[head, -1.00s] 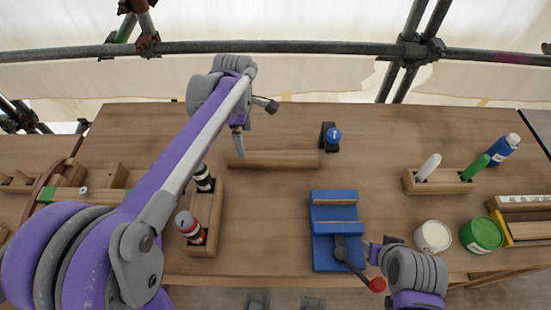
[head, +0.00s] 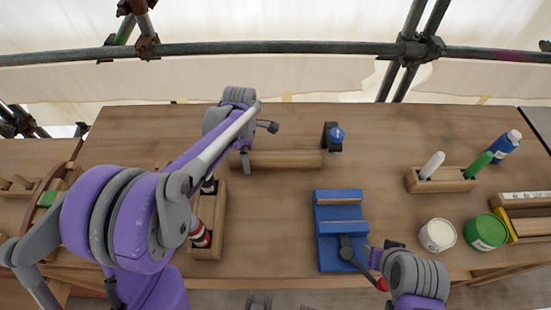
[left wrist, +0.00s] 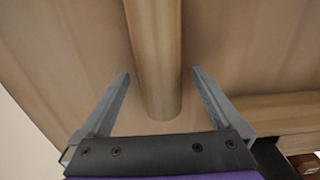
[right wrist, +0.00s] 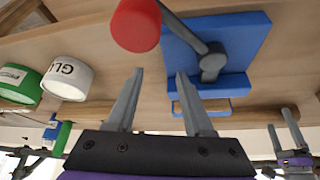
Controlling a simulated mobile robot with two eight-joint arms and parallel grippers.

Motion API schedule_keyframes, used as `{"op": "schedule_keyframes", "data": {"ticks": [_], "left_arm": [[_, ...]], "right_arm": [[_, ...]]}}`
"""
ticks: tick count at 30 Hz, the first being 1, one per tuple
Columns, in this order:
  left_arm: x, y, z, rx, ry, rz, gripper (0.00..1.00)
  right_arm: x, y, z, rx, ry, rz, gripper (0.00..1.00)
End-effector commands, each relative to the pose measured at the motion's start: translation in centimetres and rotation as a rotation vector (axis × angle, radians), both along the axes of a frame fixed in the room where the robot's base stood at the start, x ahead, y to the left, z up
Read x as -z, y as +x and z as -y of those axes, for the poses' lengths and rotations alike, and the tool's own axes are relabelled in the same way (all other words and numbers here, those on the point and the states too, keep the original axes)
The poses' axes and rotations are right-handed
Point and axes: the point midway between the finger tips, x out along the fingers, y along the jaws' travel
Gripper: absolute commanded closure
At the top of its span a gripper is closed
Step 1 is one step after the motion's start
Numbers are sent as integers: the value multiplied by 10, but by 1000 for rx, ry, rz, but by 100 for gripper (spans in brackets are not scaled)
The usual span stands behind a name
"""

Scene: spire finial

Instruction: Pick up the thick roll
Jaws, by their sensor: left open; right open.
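The thick roll is a plain wooden cylinder (head: 290,160) lying crosswise on the bench toward the back. My left gripper (head: 246,163) is open at the roll's left part. In the left wrist view the roll (left wrist: 157,60) runs between the two spread fingers (left wrist: 160,74), with a gap visible on each side. The right wrist view also shows the roll (right wrist: 255,115) beyond the blue vise. My right gripper (head: 378,247) is open and empty beside the vise's front right; its fingers (right wrist: 160,72) show apart in its wrist view.
A blue vise (head: 327,250) with a red-knobbed lever stands in front of the roll. A small black stand with a blue disc (head: 335,134) is close to its right end. White (head: 437,236) and green (head: 486,232) cans stand right. A wooden holder (head: 208,245) with bottles is left.

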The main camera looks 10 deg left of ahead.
Motion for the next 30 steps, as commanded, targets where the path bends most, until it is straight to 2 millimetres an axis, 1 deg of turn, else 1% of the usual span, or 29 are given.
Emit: {"op": "schedule_keyframes", "data": {"ticks": [1, 4, 11, 12, 17, 18, 23, 24, 26, 27, 28, 30], "left_arm": [[7, 0, 0, 0, 0, 0, 0], [13, 0, 0, 0, 0, 0, 0], [14, 0, 1, 1, 0, 0, 0], [14, 0, 1, 1, 0, 0, 7], [14, 0, 1, 1, 0, 0, 36], [14, 0, 1, 1, 0, 0, 43], [14, 0, 1, 1, 0, 0, 72], [14, 0, 1, 1, 0, 0, 79], [14, 0, 1, 1, 0, 0, 90], [14, 0, 1, 1, 0, 0, 97], [14, 0, 1, 1, 0, 0, 100], [13, 0, 1, 1, 0, 0, 100]], "right_arm": [[1, 0, 0, 0, 0, 0, 48], [1, 0, 0, 0, 0, 0, 48], [1, 0, 0, 0, 0, 0, 48], [1, 0, 0, 0, 0, 0, 48], [1, 0, 0, 0, 0, 0, 48], [1, 0, 0, 0, 0, 0, 48], [1, 0, 0, 0, 0, 0, 48], [1, 0, 0, 0, 0, 0, 48], [1, 0, 0, 0, 0, 0, 48], [1, 0, 0, 0, 0, 0, 48], [1, 0, 0, 0, 0, 0, 48], [1, 0, 0, 0, 0, 0, 48]]}}
